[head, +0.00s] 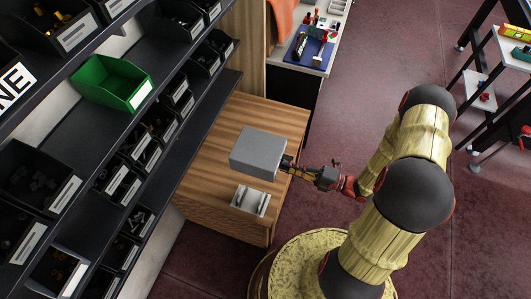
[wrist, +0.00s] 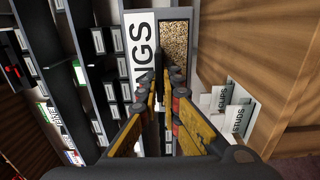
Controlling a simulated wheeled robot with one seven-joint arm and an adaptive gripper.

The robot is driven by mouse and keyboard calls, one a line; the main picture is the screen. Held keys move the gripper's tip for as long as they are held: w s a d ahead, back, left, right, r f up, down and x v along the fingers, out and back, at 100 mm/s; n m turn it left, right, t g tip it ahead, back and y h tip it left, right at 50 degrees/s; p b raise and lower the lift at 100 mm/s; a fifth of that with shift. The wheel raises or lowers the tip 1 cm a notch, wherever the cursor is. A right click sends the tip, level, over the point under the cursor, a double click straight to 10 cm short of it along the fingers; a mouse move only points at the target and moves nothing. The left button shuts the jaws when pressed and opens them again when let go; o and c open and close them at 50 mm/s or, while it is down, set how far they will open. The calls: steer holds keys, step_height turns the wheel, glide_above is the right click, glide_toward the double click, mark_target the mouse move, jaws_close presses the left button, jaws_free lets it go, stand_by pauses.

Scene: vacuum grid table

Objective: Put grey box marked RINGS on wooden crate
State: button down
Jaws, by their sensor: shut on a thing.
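The grey box (head: 258,152) is at the end of my gripper (head: 287,165) in the head view, over the top of the wooden crate (head: 222,130). I cannot tell whether it touches the crate. In the wrist view the box's white label (wrist: 139,45) shows the letters "NGS", with a speckled brown surface beside it. My gripper (wrist: 160,84) is shut on the box there. The box hides part of the crate's top in the head view.
Black shelves with bins, including a green bin (head: 111,83), rise close on the left. A bench with tools (head: 310,45) is behind.

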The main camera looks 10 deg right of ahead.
steer(key=w+f, duration=0.1)
steer(key=w, duration=0.1)
steer(key=w+f+b, duration=0.1)
steer(key=w, duration=0.2)
steer(key=w+f+b, duration=0.1)
steer(key=w, duration=0.1)
steer(key=shift+w+a+f, duration=0.2)
steer(key=shift+a+f, duration=0.1)
steer(key=shift+a, duration=0.1)
steer(key=w+f+b, duration=0.2)
steer(key=w+f, duration=0.2)
steer(key=shift+a+f, duration=0.15)
steer(key=shift+f, duration=0.05)
steer(key=shift+w+f+b, duration=0.45)
steer(key=shift+f+b, duration=0.05)
steer(key=shift+w+f+b, duration=0.15)
steer(key=shift+f+b, duration=0.35)
steer(key=shift+f, duration=0.35)
steer(key=shift+w+f+b, duration=0.1)
steer(key=shift+f+b, duration=0.35)
steer(key=shift+f, duration=0.4)
steer(key=shift+f, duration=0.15)
steer(key=c, duration=2)
jaws_free()
steer(key=shift+c, duration=0.2)
steer(key=shift+o, duration=0.2)
